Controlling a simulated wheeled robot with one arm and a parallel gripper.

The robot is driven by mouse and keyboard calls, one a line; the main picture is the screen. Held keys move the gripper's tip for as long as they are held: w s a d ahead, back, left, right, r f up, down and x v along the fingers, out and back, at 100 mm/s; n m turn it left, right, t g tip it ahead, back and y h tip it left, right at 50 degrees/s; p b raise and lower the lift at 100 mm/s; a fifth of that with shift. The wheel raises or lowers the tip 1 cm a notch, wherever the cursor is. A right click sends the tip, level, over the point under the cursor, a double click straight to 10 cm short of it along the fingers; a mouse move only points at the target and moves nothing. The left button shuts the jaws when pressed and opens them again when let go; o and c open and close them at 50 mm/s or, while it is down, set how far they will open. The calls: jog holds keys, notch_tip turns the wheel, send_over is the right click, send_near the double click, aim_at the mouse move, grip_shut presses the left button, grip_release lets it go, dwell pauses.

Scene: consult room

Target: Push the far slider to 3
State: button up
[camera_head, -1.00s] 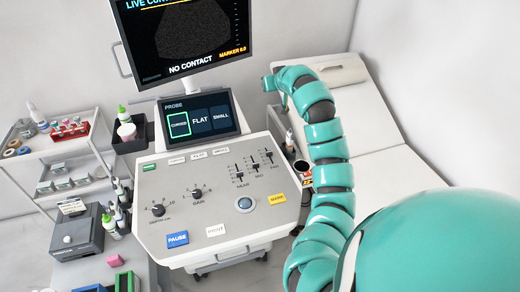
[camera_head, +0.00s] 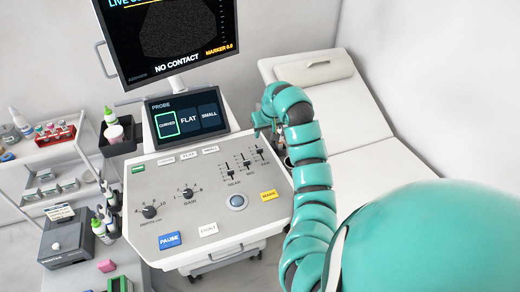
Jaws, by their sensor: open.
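The far slider (camera_head: 260,152) is the rightmost of three small black sliders on the grey ultrasound console (camera_head: 172,190). The near slider (camera_head: 229,174) and the mid slider (camera_head: 248,163) stand to its left. The scale marks are too small to read, so I cannot tell the far slider's setting. My gripper (camera_head: 264,130) hangs just above and behind the far slider, near the console's back right edge. It looks small, partly hidden by my teal arm, and is open and empty. I see no contact with the slider.
A monitor (camera_head: 168,40) and a probe touchscreen (camera_head: 186,119) rise behind the console. A white exam couch (camera_head: 345,110) stands to the right, behind my arm. A cart with bottles (camera_head: 40,160) is at the left. The console's front has knobs, a trackball (camera_head: 237,202) and buttons.

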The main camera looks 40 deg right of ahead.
aim_at(259, 149)
jog(key=b+x, duration=0.1)
jog(key=x, duration=1)
jog(key=shift+x, duration=1.25)
jog(key=shift+w, duration=0.1)
jog(key=shift+c, duration=0.4)
grip_shut()
